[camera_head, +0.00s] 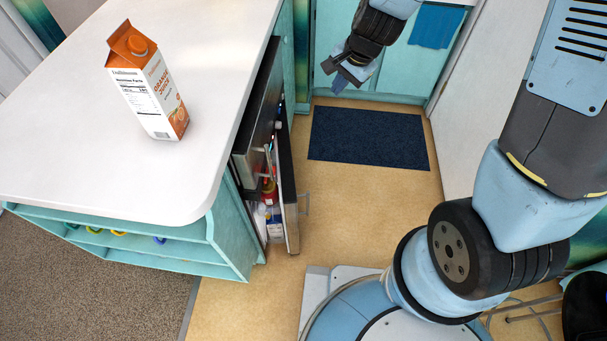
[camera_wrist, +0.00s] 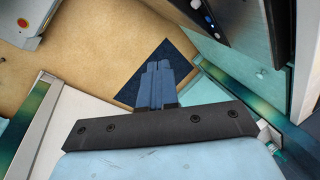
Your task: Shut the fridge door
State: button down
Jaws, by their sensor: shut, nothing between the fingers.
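The fridge door (camera_head: 288,190) stands ajar under the left counter, with a handle on its right side. Bottles and cartons (camera_head: 270,208) show in the gap between the door and the cabinet. My gripper (camera_head: 345,79) is at the top of the head view, beyond the door and apart from it, above the floor near the far cabinets. In the wrist view my gripper (camera_wrist: 158,72) shows its two fingers together with nothing between them. A dark panel at the upper right of the wrist view cannot be identified for sure.
A white countertop (camera_head: 75,95) carries an orange juice carton (camera_head: 150,85). A dark blue mat (camera_head: 365,137) lies on the tan floor (camera_head: 345,205), which is clear right of the door. A blue towel (camera_head: 435,26) hangs at the back. A white wall panel stands at right.

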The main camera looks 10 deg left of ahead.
jog(key=s+d+r+n+t+h, duration=0.1)
jog(key=s+d+r+n, duration=0.3)
jog(key=d+r, duration=0.65)
jog(key=s+d+r+n+h, duration=0.1)
jog(key=s+d+r+n, duration=0.1)
jog(key=s+d+r, duration=0.8)
jog(key=w+a+f+m+g+y, duration=0.3)
jog(key=w+f+g, duration=0.3)
jog(key=w+f, duration=0.75)
jog(key=w+a+f+m+g+y, duration=0.1)
jog(key=a+f+m+y, duration=0.15)
jog(key=f, duration=0.65)
jog(key=w+a+f+m+g+y, duration=0.1)
jog(key=a+f+g+y, duration=0.15)
jog(key=f, duration=0.65)
jog(key=w+a+f+m+g+y, duration=0.1)
jog(key=w+f+m+y, duration=0.15)
jog(key=f, duration=0.65)
jog(key=s+a+f+m+t+y, duration=0.1)
jog(key=s+a+f+m+y, duration=0.2)
jog(key=f, duration=0.4)
jog(key=s+a+f+m+t+y, duration=0.2)
jog(key=s+a+f+m+y, duration=0.1)
jog(key=f, duration=0.5)
jog(key=x, duration=1.4)
